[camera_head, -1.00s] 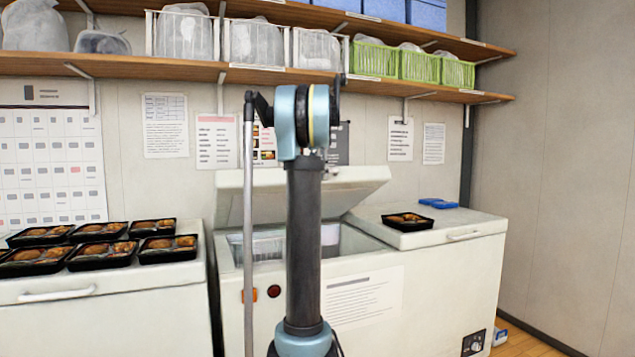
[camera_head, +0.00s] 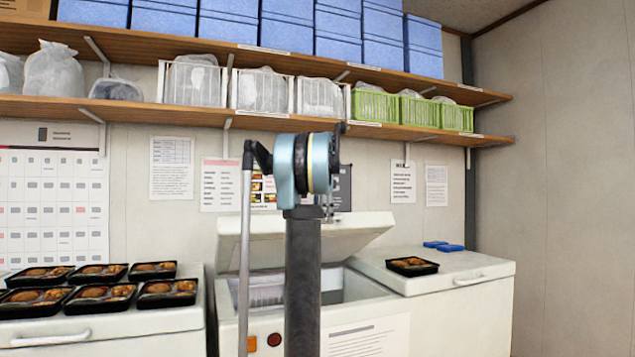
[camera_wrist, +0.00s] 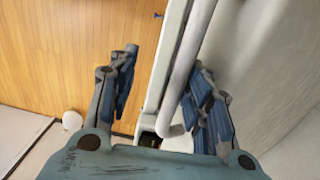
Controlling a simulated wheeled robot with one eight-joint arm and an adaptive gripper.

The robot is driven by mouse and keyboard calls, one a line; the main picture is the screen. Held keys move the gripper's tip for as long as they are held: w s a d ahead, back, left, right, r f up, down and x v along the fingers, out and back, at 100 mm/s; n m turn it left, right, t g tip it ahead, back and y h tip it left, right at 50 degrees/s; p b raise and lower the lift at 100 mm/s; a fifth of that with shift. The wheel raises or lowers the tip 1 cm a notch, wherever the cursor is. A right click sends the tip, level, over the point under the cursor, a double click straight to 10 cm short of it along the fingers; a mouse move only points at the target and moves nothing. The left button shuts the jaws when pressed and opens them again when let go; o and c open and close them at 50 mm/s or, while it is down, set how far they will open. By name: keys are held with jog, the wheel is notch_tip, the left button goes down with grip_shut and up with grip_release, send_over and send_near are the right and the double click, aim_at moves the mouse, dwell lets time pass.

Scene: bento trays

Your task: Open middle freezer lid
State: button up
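The middle freezer lid (camera_head: 345,230) is raised and tilted back, hinged at the rear of the white chest freezer. The freezer's inside (camera_head: 355,287) shows beneath it, partly hidden by my arm. In the wrist view, my gripper (camera_wrist: 163,60) is open, its two blue-padded fingers apart. A white bar-like handle (camera_wrist: 187,70) runs between the fingers, much closer to the right finger; I cannot tell whether they touch. A pale panel edge (camera_wrist: 165,65) lies beside the handle. In the head view, my gripper is mostly hidden behind my arm.
Black bento trays (camera_head: 90,293) stand on the left freezer. One bento tray (camera_head: 412,265) and blue packs (camera_head: 443,246) rest on the right-hand closed lid (camera_head: 375,258). Shelves above hold green baskets (camera_head: 375,105), white baskets (camera_head: 262,92) and blue boxes (camera_head: 287,27). Wooden floor (camera_wrist: 60,45) shows in the wrist view.

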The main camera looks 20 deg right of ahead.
jog(key=w+r, duration=0.2)
jog(key=r, duration=0.7)
jog(key=w+r, duration=0.3)
jog(key=r, duration=0.5)
jog(key=shift+r, duration=0.35)
dwell(1.4)
dwell(0.3)
